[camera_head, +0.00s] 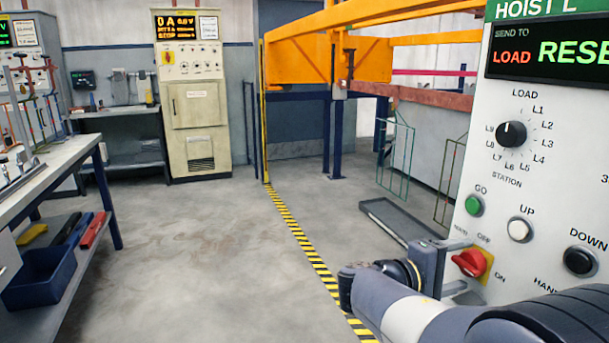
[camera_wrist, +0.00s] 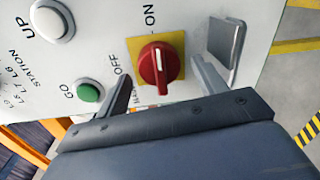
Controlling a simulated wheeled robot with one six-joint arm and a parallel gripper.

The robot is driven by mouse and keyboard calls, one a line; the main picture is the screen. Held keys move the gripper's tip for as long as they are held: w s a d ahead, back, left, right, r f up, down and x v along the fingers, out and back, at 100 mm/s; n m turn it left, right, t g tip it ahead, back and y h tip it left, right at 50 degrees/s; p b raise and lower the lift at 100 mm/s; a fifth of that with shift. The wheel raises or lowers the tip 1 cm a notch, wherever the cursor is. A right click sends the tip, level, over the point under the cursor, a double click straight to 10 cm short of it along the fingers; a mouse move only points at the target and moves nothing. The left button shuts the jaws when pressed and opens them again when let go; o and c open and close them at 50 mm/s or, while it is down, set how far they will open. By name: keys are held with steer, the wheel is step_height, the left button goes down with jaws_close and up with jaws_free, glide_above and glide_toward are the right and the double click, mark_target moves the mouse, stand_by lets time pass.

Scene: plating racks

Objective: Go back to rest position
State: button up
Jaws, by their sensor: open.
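My gripper (camera_head: 452,272) is at the lower left of the hoist control panel (camera_head: 560,215) in the head view. In the wrist view my gripper (camera_wrist: 172,66) is open, with one finger on each side of a red rotary switch (camera_wrist: 161,65). The switch sits on a yellow plate, with OFF and ON labels beside it. The fingers stand apart from the knob, and nothing is held. The red switch also shows in the head view (camera_head: 470,262), just right of the gripper.
The panel has a green GO button (camera_head: 475,205), a white UP button (camera_head: 520,230), a black DOWN button (camera_head: 579,261) and a black station dial (camera_head: 511,134). A workbench (camera_head: 50,170) stands at left. Yellow-black tape (camera_head: 300,240) crosses the open floor. A grey tray (camera_head: 400,220) lies behind.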

steer(key=shift+w+d+r+p, duration=0.2)
steer(key=shift+d+p, duration=0.2)
steer(key=shift+p, duration=0.15)
steer(key=shift+a+n+p, duration=0.1)
steer(key=shift+n+p, duration=0.35)
steer(key=shift+n, duration=0.05)
steer(key=n+p, duration=0.4)
steer(key=p, duration=0.3)
steer(key=n+p, duration=0.3)
steer(key=p, duration=0.2)
steer(key=shift+f+n+g+h+p, duration=0.15)
steer(key=shift+n+g+h+p, duration=0.15)
steer(key=shift+n+g+p, duration=0.1)
steer(key=n+p, duration=0.5)
steer(key=p, duration=0.2)
steer(key=shift+s+n+h+p, duration=0.15)
steer(key=shift+n+h+p, duration=0.15)
steer(key=shift+p, duration=0.05)
steer(key=shift+f+n+p, duration=0.3)
steer(key=shift+n+p, duration=1.1)
